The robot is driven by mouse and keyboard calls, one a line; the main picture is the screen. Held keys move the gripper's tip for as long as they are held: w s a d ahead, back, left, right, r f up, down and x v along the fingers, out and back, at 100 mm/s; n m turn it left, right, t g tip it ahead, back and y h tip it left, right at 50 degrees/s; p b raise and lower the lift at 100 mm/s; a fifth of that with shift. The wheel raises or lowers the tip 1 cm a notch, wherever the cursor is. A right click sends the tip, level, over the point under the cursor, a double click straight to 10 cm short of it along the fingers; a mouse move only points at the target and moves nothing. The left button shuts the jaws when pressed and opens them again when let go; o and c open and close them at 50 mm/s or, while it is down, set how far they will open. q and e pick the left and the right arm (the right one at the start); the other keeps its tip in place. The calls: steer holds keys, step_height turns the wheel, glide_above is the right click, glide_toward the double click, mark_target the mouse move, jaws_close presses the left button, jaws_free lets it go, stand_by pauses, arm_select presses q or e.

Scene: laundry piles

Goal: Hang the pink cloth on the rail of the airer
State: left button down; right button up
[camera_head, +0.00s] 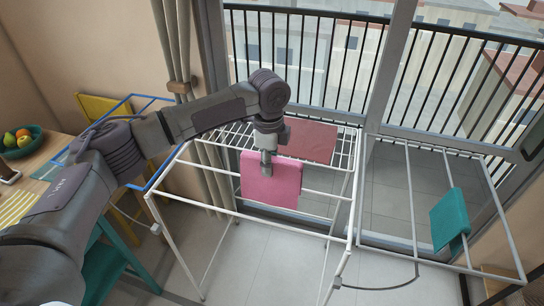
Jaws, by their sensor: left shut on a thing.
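My left gripper (267,168) comes down from above and is shut on the pink cloth (280,192). The cloth hangs below the gripper as a flat panel, at the middle of the white airer (253,217). The airer's rails run to both sides of the cloth; the stretch behind it is hidden. I cannot tell whether the cloth lies over a rail or only hangs beside one. My right gripper is not in view.
A dull red cloth (312,142) lies on the airer's rear grid. A teal cloth (449,220) hangs on the right wing. A table with a fruit bowl (30,146) stands at the left. Glass doors and a balcony railing stand behind.

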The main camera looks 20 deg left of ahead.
arm_select(q)
steer(key=shift+s+b, duration=1.55)
steer(key=shift+s, duration=2.2)
steer(key=shift+a+f+b, duration=0.1)
steer(key=shift+f+b, duration=0.35)
steer(key=shift+f, duration=2.3)
steer(key=shift+f+b, duration=1.05)
steer(key=shift+f, duration=3.25)
steer(key=c, duration=0.7)
jaws_free()
